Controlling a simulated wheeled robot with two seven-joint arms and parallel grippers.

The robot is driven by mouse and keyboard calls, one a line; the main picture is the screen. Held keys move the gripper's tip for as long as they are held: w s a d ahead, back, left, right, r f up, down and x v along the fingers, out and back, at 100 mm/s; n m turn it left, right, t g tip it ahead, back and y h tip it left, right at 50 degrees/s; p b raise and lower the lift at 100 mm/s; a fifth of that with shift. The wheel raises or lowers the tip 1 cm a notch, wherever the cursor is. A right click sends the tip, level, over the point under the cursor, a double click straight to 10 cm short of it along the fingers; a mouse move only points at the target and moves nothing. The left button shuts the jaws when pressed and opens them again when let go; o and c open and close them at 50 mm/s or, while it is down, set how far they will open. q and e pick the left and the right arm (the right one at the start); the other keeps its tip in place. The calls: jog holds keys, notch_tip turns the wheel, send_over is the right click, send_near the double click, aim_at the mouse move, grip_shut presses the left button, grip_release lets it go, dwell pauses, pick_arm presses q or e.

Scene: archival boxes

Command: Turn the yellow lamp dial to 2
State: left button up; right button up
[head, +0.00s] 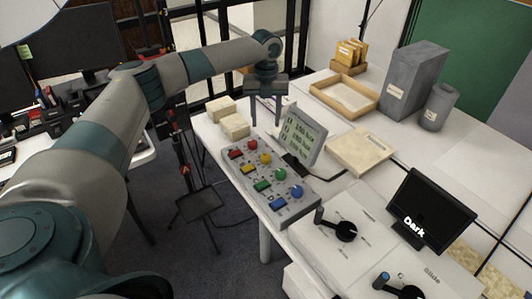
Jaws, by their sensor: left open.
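A grey control panel (240,177) on the white table carries coloured round dials and rectangular coloured blocks. The yellow dial (266,158) sits between the red dial (251,144) and the green dial (280,174). A blue dial (297,191) is nearest the front. The dial markings are too small to read. My left gripper (266,124) is open and empty, fingers pointing down, above the far end of the panel and apart from the dials. My right gripper is not in view.
A small display (303,134) with several text lines stands right of the panel. Cream boxes (234,126) lie behind it. A flat box (359,150), a black knob (346,231) and a dark screen reading "Dark" (432,208) are to the right.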

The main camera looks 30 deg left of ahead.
aim_at(266, 156)
pick_arm(q)
notch_tip(266, 156, down, 16)
jog(key=p, duration=0.3)
jog(key=shift+r+p, duration=0.1)
jog(key=shift+p, duration=0.25)
jog(key=shift+c, duration=0.2)
jog(key=c, duration=1)
